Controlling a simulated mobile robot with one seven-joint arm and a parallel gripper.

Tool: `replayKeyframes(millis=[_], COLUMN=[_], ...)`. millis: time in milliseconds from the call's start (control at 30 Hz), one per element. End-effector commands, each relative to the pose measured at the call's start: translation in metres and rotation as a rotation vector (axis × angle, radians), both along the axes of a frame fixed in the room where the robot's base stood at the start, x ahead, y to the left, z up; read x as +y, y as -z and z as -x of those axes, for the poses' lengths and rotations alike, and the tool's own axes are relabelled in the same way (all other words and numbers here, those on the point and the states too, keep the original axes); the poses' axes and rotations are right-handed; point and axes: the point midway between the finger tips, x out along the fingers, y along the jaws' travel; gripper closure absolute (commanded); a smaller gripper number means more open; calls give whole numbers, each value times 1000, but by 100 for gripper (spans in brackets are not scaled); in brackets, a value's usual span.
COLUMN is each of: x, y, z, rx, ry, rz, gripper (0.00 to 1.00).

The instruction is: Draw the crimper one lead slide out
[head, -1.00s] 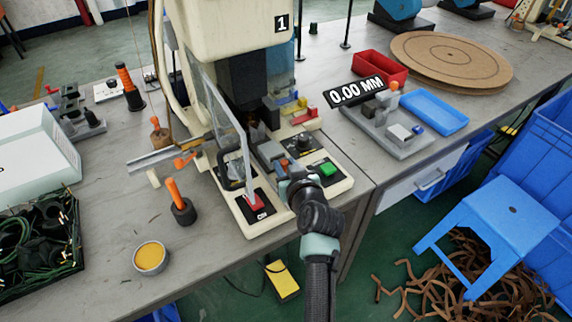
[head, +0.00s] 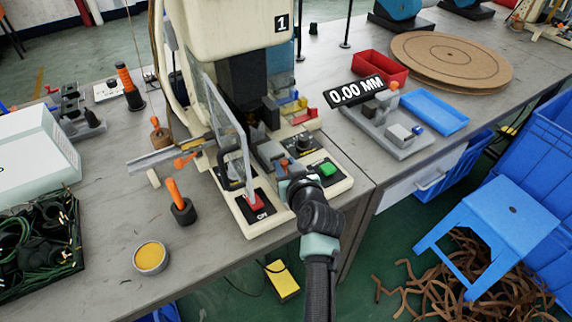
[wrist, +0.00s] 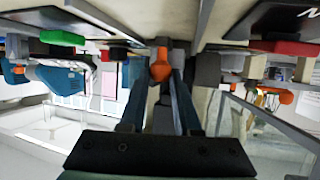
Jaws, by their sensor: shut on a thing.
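Crimper one (head: 238,25) is the cream press marked "1" in the head view. Its lead slide (head: 269,154) is a grey bar low at the front, between the clear guard and the green button, with an orange knob (head: 284,163) at its near end. My gripper (head: 285,178) is at this knob. In the wrist view the orange knob (wrist: 160,66) sits between my two fingers (wrist: 161,75), which are shut on it. The far part of the slide is hidden under the press head.
The clear guard (head: 235,125) stands just left of the slide. A red button (head: 255,201) and a green button (head: 327,168) flank my gripper. A blue stool (head: 510,215) and brown scraps lie to the right on the floor.

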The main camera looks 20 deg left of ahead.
Motion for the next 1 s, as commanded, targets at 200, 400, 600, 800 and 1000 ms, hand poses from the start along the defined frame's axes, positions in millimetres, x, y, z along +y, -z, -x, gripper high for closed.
replayKeyframes(millis=[200, 400, 600, 800, 1000], x=[-14, -50, -78, -83, -84], y=[1, 2, 1, 0, 1], z=[10, 38, 60, 64, 64], rx=[3, 3, 0, 0, 3], ry=[4, 6, 4, 1, 3], rz=[-4, -6, -2, 0, 1], gripper=[100, 100, 100, 100, 67])
